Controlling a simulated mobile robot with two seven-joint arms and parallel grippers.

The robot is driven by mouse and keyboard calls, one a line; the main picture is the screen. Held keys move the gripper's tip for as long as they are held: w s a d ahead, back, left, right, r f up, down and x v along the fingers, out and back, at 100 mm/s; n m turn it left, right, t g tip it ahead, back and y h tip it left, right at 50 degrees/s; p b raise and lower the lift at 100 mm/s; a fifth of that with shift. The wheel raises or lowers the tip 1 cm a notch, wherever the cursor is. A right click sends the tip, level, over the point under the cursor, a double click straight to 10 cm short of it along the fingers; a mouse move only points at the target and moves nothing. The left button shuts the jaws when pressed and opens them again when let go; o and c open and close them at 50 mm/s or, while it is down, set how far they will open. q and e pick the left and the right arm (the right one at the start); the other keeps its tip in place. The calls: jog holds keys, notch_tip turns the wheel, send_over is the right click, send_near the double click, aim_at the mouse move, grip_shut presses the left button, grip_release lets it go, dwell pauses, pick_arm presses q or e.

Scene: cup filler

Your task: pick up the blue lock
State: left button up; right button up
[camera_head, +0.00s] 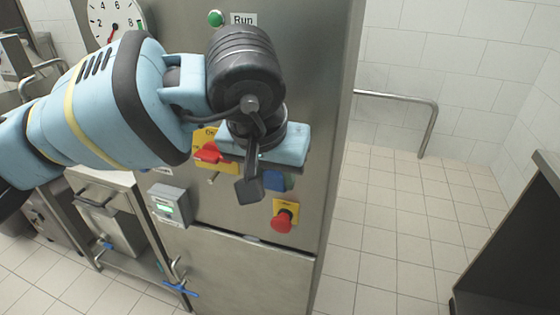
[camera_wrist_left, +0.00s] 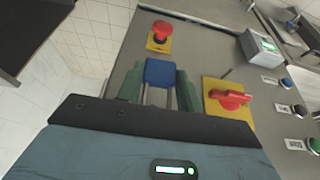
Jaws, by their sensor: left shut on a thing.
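The blue lock (camera_head: 280,181) shows partly behind my left gripper (camera_head: 263,186) in the head view, in front of the steel cabinet's panel. In the left wrist view the blue lock (camera_wrist_left: 160,72) sits between the two greenish fingers of my left gripper (camera_wrist_left: 159,85), its pale shackle pointing back toward the palm. The gripper is shut on it. A thin metal peg (camera_head: 213,178) sticks out of the panel to the left of the lock; it also shows in the left wrist view (camera_wrist_left: 227,72), apart from the lock. My right gripper is not in view.
The cabinet (camera_head: 255,262) carries a red rotary switch (camera_head: 208,153) on yellow, a red emergency button (camera_head: 284,217), a grey display box (camera_head: 170,205), a green button (camera_head: 215,18) and a dial gauge (camera_head: 112,18). A dark cabinet (camera_head: 515,250) stands right. The tiled floor between is clear.

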pick_arm(q)
jog(key=s+a+b, duration=0.1)
jog(key=s+a, duration=0.3)
jog(key=s, duration=0.8)
jog(key=shift+s, duration=0.35)
jog(key=w+a+f+n, duration=0.1)
jog(key=w+a+f, duration=0.1)
jog(key=a+f, duration=0.5)
jog(key=w+a+f+n+y, duration=0.1)
jog(key=w+a+f+n, duration=0.1)
jog(key=a+f, duration=0.6)
jog(key=shift+w+a+n, duration=0.3)
jog(key=shift+w+a, duration=0.3)
jog(key=shift+w, duration=0.25)
